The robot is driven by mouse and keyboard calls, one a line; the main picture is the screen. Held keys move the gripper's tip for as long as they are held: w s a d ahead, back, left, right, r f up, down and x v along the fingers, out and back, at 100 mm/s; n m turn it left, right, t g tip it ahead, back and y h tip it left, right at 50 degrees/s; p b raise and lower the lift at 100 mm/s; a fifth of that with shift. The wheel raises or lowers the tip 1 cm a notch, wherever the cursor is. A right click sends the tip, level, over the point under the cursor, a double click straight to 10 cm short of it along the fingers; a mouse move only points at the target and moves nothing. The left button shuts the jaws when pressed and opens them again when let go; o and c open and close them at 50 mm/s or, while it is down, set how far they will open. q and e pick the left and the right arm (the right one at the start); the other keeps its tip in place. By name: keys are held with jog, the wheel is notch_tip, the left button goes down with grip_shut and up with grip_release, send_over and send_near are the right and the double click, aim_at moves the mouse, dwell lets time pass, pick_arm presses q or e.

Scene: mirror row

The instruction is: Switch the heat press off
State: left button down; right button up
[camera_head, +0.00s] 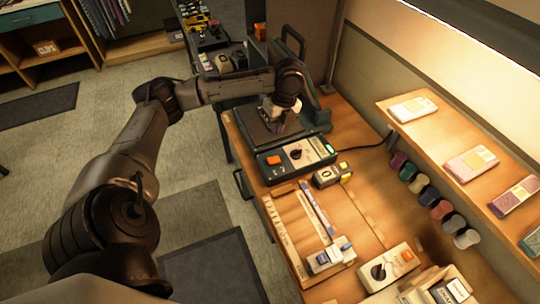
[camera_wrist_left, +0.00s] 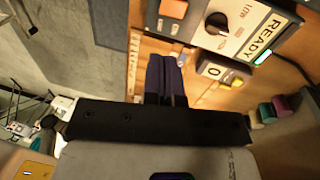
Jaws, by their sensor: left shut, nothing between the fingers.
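The heat press (camera_head: 262,112) stands on the wooden bench, with a dark platen and a control panel (camera_head: 313,151) on its front. The panel has an orange switch (camera_head: 273,160), a black knob (camera_head: 295,153) and a lit green lamp (camera_head: 328,148). In the left wrist view the orange switch (camera_wrist_left: 172,9), the knob (camera_wrist_left: 217,22) and the READY label (camera_wrist_left: 266,31) with its green lamp (camera_wrist_left: 263,57) show along the top. My left gripper (camera_head: 276,125) is over the platen, just behind the panel; its dark fingers (camera_wrist_left: 165,72) are shut and empty, apart from the switch.
A small counter (camera_head: 328,176) sits in front of the panel. A beige box (camera_head: 390,267) with its own knob and orange button stands nearer the front. A shelf (camera_head: 450,125) with packets runs along the right wall, with several coloured rolls below it.

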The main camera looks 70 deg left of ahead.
aim_at(269, 162)
pick_arm(q)
jog(key=shift+m, duration=0.3)
jog(key=f, duration=0.4)
jog(key=s+f, duration=0.1)
jog(key=f, duration=0.3)
jog(key=s+f, duration=0.1)
jog(key=f, duration=0.2)
jog(key=shift+f, duration=0.4)
jog(key=shift+s+f, duration=0.2)
jog(key=shift+f, duration=0.8)
jog(key=shift+d, duration=0.1)
